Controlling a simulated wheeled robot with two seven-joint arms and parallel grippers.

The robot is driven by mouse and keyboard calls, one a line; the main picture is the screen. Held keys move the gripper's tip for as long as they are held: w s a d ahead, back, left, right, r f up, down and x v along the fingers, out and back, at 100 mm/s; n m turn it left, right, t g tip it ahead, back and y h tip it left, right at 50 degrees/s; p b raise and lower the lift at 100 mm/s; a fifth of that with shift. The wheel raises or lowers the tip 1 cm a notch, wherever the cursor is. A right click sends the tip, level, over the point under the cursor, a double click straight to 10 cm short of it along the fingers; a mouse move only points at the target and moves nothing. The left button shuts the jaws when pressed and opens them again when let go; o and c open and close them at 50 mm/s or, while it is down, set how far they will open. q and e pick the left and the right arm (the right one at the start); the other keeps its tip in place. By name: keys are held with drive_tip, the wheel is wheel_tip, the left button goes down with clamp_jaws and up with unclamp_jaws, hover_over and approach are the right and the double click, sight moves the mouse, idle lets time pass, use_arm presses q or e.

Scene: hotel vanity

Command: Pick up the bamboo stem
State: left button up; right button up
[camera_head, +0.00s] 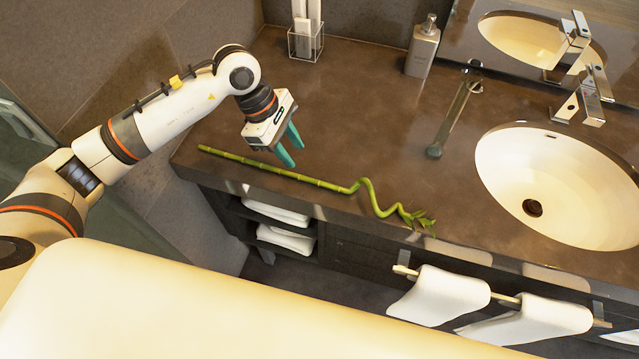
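The green bamboo stem (317,182) lies along the front left part of the dark vanity counter. Its left part is straight, and its right part curls into a spiral with small leaves near the counter's front edge. My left gripper (292,151) comes in from the left, with its two teal fingers pointing down and spread apart. The fingers are open and empty, and appear to be above or just behind the straight part of the stem. The exact height of the fingers over the counter is hard to tell. My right gripper does not show.
A clear holder (305,44) and a grey soap dispenser (422,47) stand at the back. A white sink (560,185) with a faucet (590,95) is at right. White towels (440,294) hang in front.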

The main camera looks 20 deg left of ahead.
sight(311, 179)
use_arm(q)
drive_tip(key=b+x, duration=0.2)
drive_tip(key=x, duration=0.7)
drive_tip(key=shift+s, duration=0.1)
clamp_jaws()
